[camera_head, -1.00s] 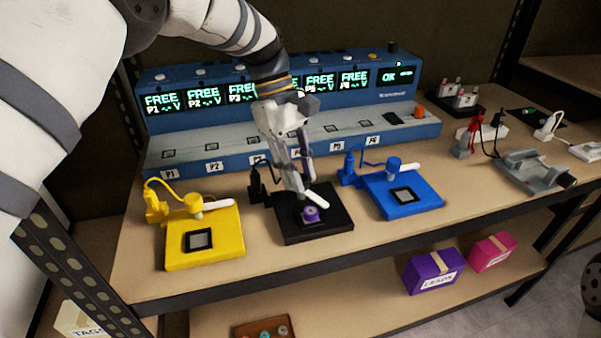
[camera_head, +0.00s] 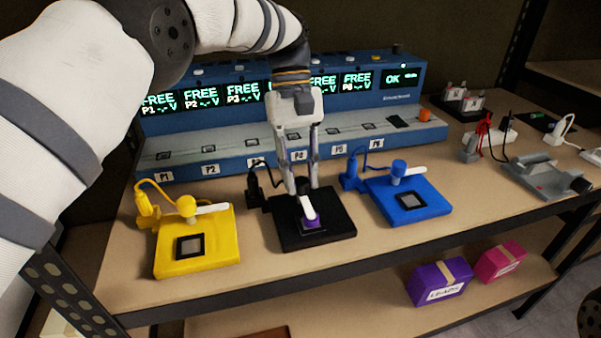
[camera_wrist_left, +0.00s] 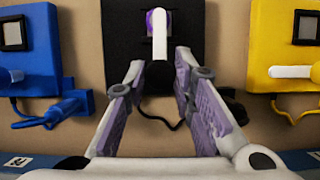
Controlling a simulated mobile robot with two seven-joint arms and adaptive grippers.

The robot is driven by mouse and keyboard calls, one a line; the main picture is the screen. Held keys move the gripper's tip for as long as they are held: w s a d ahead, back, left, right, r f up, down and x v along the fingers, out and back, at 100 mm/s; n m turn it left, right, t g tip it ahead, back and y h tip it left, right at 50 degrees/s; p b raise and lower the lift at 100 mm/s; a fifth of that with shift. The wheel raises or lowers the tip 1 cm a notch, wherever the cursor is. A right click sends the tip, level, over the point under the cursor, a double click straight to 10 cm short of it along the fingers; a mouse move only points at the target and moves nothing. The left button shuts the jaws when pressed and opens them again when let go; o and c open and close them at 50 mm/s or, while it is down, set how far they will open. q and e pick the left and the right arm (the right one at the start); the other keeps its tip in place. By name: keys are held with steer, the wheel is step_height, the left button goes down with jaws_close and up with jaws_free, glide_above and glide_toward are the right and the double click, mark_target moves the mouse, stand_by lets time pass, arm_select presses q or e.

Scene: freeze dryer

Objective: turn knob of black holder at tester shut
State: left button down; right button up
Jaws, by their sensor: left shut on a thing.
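The black holder (camera_head: 335,222) lies on the bench between a yellow and a blue holder. Its black knob (camera_wrist_left: 157,77) sits between the fingers of my left gripper (camera_head: 303,186), which is shut on it. The gripper comes down from behind, and its fingers mostly hide the knob in the head view. The holder's white lever (camera_head: 307,208) points toward the front edge and lies over a purple piece (camera_head: 313,224). In the left wrist view the lever (camera_wrist_left: 159,35) also crosses the purple piece. My right gripper is not in view.
The yellow holder (camera_head: 220,250) is at left and the blue holder (camera_head: 430,205) at right, both close. The blue tester (camera_head: 225,145) with several lit screens stands behind. A grey fixture (camera_head: 535,175) is farther right. Bench in front of the holders is clear.

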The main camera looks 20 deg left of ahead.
mark_target(300, 179)
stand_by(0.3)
arm_select(q)
steer(key=c, duration=1.4)
jaws_free()
steer(key=shift+o, duration=0.2)
step_height(300, 179, up, 10)
